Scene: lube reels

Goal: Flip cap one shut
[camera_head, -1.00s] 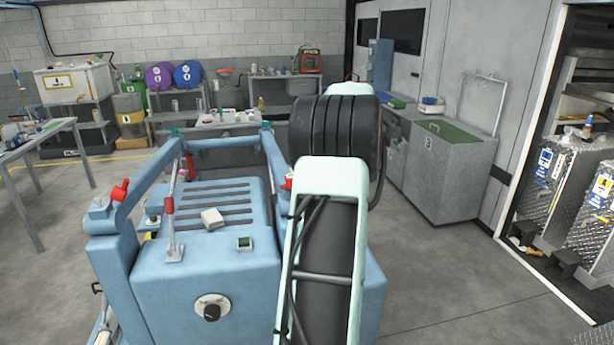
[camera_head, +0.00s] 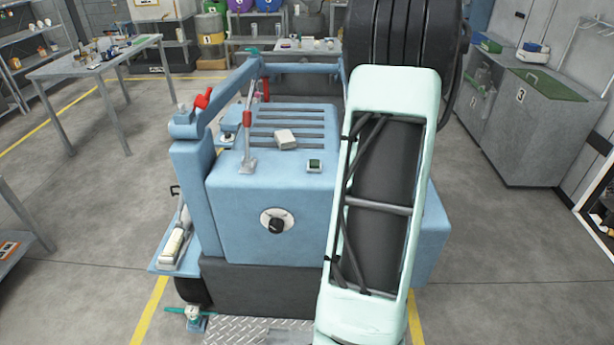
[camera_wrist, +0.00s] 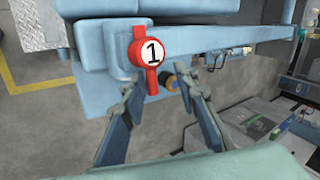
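A red round cap marked "1" (camera_wrist: 152,52) shows in the wrist view, at the end of a blue beam (camera_wrist: 220,40). A red tab runs down from it.
A grey workbench (camera_head: 95,65) stands at left. A grey cabinet marked 3 (camera_head: 520,120) stands at right. A dial (camera_head: 276,221) and a small pale box (camera_head: 285,139) are on the machine.

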